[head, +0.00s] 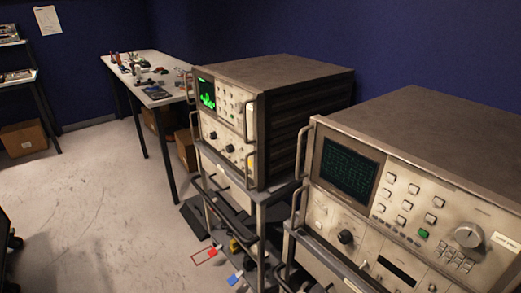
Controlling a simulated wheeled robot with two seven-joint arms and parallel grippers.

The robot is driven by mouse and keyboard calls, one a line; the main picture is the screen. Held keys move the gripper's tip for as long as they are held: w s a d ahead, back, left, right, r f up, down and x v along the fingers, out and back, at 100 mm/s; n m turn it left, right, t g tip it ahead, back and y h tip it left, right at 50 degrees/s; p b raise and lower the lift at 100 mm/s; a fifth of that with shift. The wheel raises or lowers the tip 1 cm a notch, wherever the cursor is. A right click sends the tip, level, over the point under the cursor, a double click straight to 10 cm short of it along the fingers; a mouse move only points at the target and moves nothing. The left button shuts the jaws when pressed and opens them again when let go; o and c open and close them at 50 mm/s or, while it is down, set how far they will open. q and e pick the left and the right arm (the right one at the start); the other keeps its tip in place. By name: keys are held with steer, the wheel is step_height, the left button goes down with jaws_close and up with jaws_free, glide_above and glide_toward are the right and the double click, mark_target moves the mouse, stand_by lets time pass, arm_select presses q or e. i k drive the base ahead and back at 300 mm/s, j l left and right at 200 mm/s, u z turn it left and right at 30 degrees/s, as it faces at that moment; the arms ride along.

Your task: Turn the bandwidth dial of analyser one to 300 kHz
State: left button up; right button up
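Two beige rack instruments stand on carts, and I cannot tell which is analyser one. The nearer analyser (440,205) at the right has a dark screen (349,169) with a faint green grid, a large grey knob (468,235), a black dial (345,237) and several buttons. The farther analyser (226,122) has a screen (207,94) with a bright green trace and several small dark dials (213,135) on its lower panel. Dial markings and the white labels are too small to read, so the bandwidth dial cannot be told. Neither gripper shows.
Metal handles (301,206) stick out from the instrument fronts. A workbench (141,62) with small tools stands behind at the left. Cardboard boxes (24,138) sit on the floor. Red (212,253) and blue items lie low by the carts. The grey floor (95,215) at the left is clear.

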mark_target(230, 148)
steer(key=i+j+z, duration=0.15)
steer(key=z, duration=0.25)
steer(key=i+j+z, duration=0.15)
steer(key=j+z, duration=0.6)
steer(key=i+j+z, duration=0.1)
steer(key=j+z, duration=0.2)
steer(key=j, duration=1.25)
steer(key=j+z, duration=0.3)
steer(key=j, duration=1.3)
